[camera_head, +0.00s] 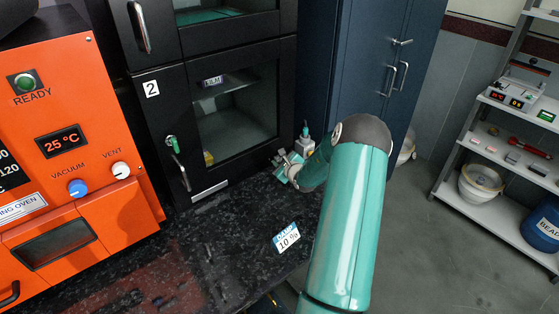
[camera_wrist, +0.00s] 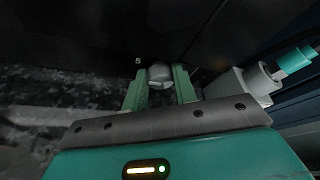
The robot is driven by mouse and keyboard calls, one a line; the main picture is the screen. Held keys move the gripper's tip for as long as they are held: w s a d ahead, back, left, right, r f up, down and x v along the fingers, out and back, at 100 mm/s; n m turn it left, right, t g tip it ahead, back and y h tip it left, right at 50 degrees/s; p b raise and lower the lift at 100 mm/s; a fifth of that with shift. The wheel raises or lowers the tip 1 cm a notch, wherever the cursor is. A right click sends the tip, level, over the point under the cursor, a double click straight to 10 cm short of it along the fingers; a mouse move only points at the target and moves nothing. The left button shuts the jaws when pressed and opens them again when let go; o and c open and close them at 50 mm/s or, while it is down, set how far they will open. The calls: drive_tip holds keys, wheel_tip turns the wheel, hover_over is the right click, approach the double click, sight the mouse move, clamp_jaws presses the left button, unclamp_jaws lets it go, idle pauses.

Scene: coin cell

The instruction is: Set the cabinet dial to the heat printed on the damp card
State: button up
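The black cabinet (camera_head: 166,112) stands left of centre in the head view, marked "2", with a glass door. A blue-and-white card (camera_head: 287,238) lies on the dark counter; it seems to read "DAMP" and "10", with a small unclear ending. My gripper (camera_head: 287,168) is low by the cabinet's front right corner. In the wrist view, my gripper (camera_wrist: 160,84) has its two green fingers on either side of a rounded grey knob (camera_wrist: 160,73), seemingly the dial, with a small "5" beside it. Whether the fingers press on it is unclear. The dial's setting cannot be read.
An orange oven (camera_head: 70,110) stands at left, a blue locker (camera_head: 345,60) behind. Open floor lies right, before a white shelf rack (camera_head: 500,215).

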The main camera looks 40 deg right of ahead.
idle(0.4)
drive_tip(key=m, duration=0.1)
drive_tip(key=m+y, duration=0.2)
drive_tip(key=shift+d+r+m, duration=0.1)
drive_tip(key=shift+d+m, duration=0.15)
drive_tip(key=shift+m, duration=0.15)
drive_tip(key=m+y, duration=0.3)
drive_tip(key=m, duration=0.1)
drive_tip(key=shift+d+t+y, duration=0.15)
drive_tip(key=shift+t+y, duration=0.15)
idle(0.5)
drive_tip(key=o, duration=0.7)
drive_tip(key=v, duration=0.7)
drive_tip(key=shift+s, duration=0.3)
